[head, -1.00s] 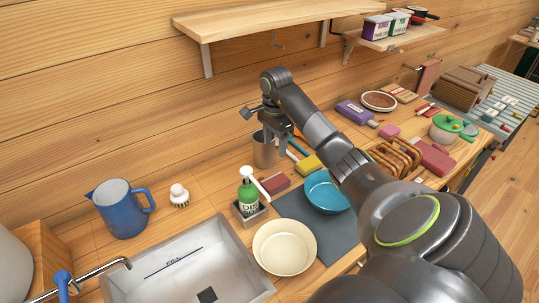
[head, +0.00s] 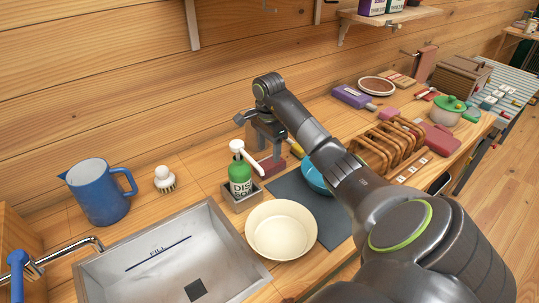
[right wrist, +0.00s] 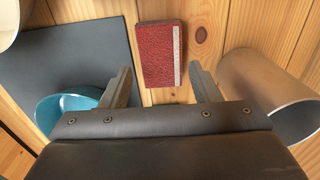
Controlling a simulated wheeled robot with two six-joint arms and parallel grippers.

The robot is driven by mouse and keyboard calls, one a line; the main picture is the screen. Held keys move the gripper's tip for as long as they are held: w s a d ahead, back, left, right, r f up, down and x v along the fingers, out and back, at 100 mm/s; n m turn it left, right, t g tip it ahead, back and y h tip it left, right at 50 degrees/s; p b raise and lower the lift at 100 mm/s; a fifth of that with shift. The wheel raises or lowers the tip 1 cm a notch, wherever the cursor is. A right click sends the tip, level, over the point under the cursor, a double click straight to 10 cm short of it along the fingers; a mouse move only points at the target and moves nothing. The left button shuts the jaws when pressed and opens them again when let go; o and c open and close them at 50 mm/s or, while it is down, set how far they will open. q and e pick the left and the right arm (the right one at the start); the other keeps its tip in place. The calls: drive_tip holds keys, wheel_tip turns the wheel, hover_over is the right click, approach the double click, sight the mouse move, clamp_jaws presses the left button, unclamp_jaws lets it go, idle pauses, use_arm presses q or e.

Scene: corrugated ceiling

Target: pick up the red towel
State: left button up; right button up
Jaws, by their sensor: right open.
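The red towel (right wrist: 160,53) is a small folded rectangle with a pale stripe along one edge, lying flat on the wooden counter in the right wrist view. In the head view the dark red towel (head: 270,168) shows partly below my right gripper, behind the soap bottle. My right gripper (head: 268,150) is open and empty, above the towel. In the right wrist view its two fingers (right wrist: 160,72) stand apart, one toward each side of the towel, not touching it. My left gripper is not in view.
A metal cup (right wrist: 262,90) is close to the right finger, and a blue bowl (right wrist: 62,108) on a dark mat (right wrist: 80,55) is by the left one. A green soap bottle (head: 240,178), cream bowl (head: 281,230) and sink (head: 165,262) are nearby. A wooden rack (head: 385,147) stands right.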

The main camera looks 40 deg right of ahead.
sight(270, 162)
drive_tip(key=shift+d+f+b, duration=0.15)
drive_tip(key=shift+f+b, duration=1.4)
drive_tip(key=shift+f, duration=0.35)
wheel_tip(270, 162, down, 2)
drive_tip(key=shift+f+p, duration=0.1)
drive_tip(key=shift+p, duration=0.4)
drive_tip(key=c, duration=0.6)
drive_tip(key=shift+c, duration=0.2)
drive_tip(key=shift+r, duration=0.55)
wheel_tip(270, 162, up, 8)
drive_tip(key=p, duration=0.5)
drive_tip(key=shift+f, duration=0.25)
drive_tip(key=shift+r+p, duration=0.75)
